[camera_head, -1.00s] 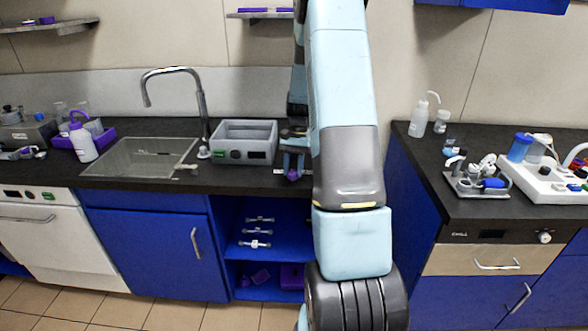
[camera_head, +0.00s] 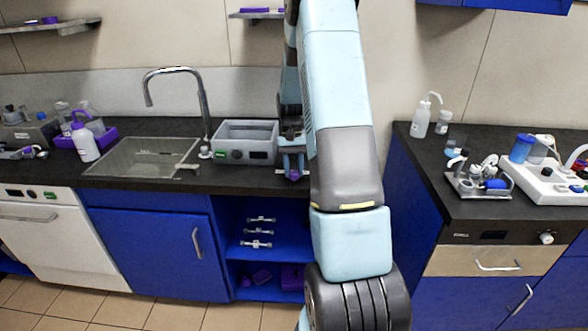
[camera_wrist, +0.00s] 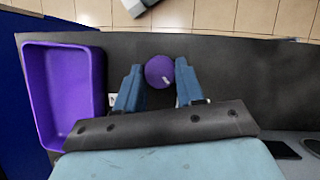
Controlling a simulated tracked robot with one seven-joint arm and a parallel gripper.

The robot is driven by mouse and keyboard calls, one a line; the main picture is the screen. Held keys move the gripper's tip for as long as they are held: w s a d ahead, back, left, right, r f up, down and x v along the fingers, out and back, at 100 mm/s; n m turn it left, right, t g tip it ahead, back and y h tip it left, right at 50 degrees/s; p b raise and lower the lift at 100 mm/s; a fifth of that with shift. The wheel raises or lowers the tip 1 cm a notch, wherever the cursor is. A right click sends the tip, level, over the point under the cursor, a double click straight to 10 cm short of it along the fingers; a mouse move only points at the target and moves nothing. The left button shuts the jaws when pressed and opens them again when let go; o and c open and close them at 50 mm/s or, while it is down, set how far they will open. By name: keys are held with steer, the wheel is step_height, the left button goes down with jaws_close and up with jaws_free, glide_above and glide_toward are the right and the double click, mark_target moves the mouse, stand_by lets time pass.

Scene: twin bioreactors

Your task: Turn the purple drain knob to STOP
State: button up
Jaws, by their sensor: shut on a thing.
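The purple drain knob (camera_wrist: 159,70) is round, with a short white mark towards its lower right in the wrist view. It also shows as a small purple spot at the counter's front edge in the head view (camera_head: 293,175). My gripper (camera_wrist: 160,76) has one blue-grey finger on each side of the knob and is shut on it. In the head view my gripper (camera_head: 292,152) reaches down at the counter edge, partly hidden by my arm. I cannot read any STOP label.
A purple tray (camera_wrist: 62,44) lies left of my gripper in the wrist view. A grey box (camera_head: 246,131) stands on the counter, left of my gripper in the head view. A sink (camera_head: 132,172) is further left. A second counter (camera_head: 480,210) with equipment is right.

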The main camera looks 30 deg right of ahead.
steer(key=o, duration=1)
steer(key=shift+o, duration=0.2)
steer(key=shift+r, duration=0.1)
steer(key=v, duration=1.3)
steer(key=shift+w+r, duration=0.2)
